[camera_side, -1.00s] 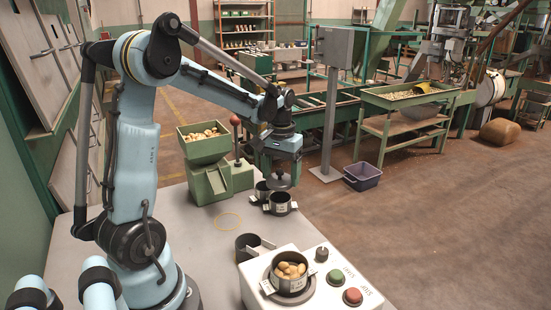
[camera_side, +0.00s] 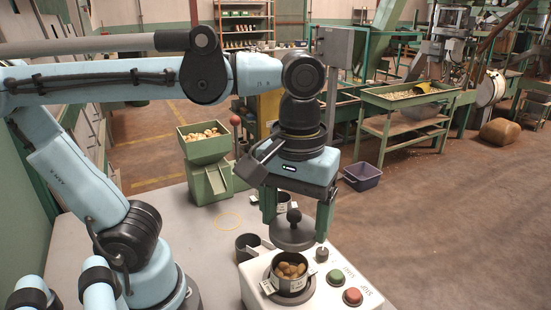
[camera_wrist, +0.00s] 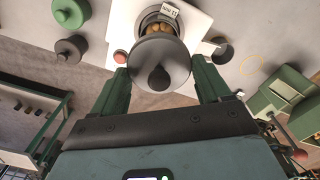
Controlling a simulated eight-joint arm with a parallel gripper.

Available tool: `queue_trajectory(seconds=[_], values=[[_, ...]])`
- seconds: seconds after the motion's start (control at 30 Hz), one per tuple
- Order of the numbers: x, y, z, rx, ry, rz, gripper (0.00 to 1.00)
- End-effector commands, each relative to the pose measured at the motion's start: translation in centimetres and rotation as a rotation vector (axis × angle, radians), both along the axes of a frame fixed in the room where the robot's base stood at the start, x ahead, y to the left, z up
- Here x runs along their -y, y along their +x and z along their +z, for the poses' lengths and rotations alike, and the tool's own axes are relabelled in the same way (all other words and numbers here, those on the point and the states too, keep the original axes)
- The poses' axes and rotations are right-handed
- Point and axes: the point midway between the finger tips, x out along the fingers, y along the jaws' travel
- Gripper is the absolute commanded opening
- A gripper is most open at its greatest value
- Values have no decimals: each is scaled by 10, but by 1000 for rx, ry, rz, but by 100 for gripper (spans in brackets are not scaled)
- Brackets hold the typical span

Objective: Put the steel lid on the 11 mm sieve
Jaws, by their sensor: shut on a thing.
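The steel lid (camera_side: 293,236) is a round grey disc with a dark knob on top. My gripper (camera_side: 295,228) is shut on it, with one finger at each side of the disc; the wrist view shows the lid (camera_wrist: 160,58) between the fingers of my gripper (camera_wrist: 161,68). The lid hangs above the 11 mm sieve (camera_side: 291,291), apart from it and looking about level. The sieve is a dark ring with a white tag, holding several brown nuts, on the white machine. In the wrist view, the lid hides part of the sieve (camera_wrist: 148,22), whose tag reads 11.
An empty dark cup (camera_side: 246,246) stands left of the sieve. Green and red buttons (camera_side: 336,277) are on the machine's right. A green hopper (camera_side: 205,150) with nuts stands behind. The wrist view shows a green lid (camera_wrist: 70,12) and a grey one (camera_wrist: 70,49).

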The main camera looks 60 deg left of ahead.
Motion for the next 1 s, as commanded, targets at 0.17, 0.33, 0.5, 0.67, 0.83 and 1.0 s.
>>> queue_trajectory(seconds=[0.17, 0.33, 0.5, 0.67, 0.83, 1.0], values=[[3, -7, -2, 0, 0, 0, 46], [3, -6, -13, 0, 0, 1, 46], [3, -6, -28, 0, 0, 1, 46], [3, -6, -41, 0, 0, 0, 46], [3, -6, -51, 0, 0, 0, 46], [3, -6, -55, 0, 0, 0, 46]])
